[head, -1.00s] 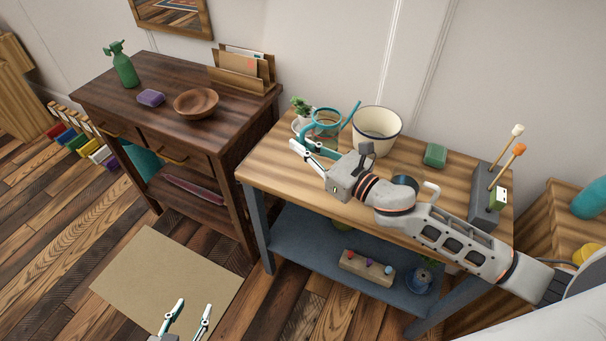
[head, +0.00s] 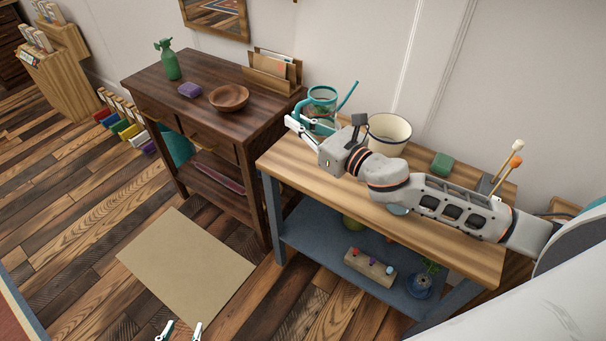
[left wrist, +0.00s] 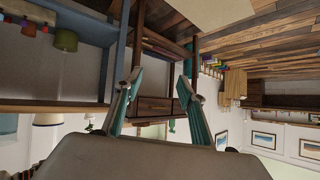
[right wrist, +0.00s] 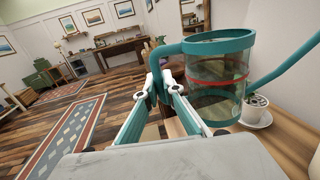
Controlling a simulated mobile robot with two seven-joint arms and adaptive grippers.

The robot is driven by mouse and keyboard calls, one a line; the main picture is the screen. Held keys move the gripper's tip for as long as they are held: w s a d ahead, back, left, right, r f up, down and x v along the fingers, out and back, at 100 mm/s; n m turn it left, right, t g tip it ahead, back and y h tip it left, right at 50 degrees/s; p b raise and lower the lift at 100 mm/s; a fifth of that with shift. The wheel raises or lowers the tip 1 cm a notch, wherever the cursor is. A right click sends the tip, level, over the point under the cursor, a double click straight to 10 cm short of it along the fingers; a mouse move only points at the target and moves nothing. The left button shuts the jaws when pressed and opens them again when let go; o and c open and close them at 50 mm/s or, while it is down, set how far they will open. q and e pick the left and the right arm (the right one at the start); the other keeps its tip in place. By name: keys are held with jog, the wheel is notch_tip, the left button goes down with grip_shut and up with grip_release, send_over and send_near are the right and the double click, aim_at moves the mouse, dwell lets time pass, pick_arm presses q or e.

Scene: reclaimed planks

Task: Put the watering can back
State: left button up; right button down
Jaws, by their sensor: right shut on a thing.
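The watering can (head: 323,93) has a clear body with teal rims, a teal handle and a long teal spout. My right gripper (head: 296,127) is shut on its handle, above the left end of the light wood bench (head: 285,158). In the right wrist view the can (right wrist: 218,75) is upright, a red line circles its body, and the fingers (right wrist: 158,85) close on the handle at its left. The can looks raised off the bench top. My left gripper (head: 180,331) is open and empty at the bottom of the head view, over the floor.
A cream pot (head: 388,133) and green block (head: 443,163) stand on the bench behind my right arm. A small potted plant (right wrist: 256,106) is close beside the can. The dark cabinet (head: 205,135) at left holds a bowl (head: 229,98), purple block (head: 189,90) and green spray bottle (head: 167,60).

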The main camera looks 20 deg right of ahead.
notch_tip(320, 180, down, 12)
jog(key=b, duration=0.4)
jog(key=shift+f+b, duration=0.2)
jog(key=shift+b, duration=0.1)
jog(key=shift+f, duration=0.55)
notch_tip(320, 180, down, 4)
jog(key=shift+b, duration=1.15)
jog(key=shift+r, duration=0.25)
jog(key=shift+f, duration=0.25)
jog(key=c, duration=2.3)
grip_release()
pick_arm(q)
notch_tip(320, 180, down, 6)
jog(key=a, duration=0.1)
jog(key=shift+a, duration=0.15)
pick_arm(e)
jog(key=shift+o, duration=0.6)
pick_arm(q)
jog(key=shift+w, duration=0.1)
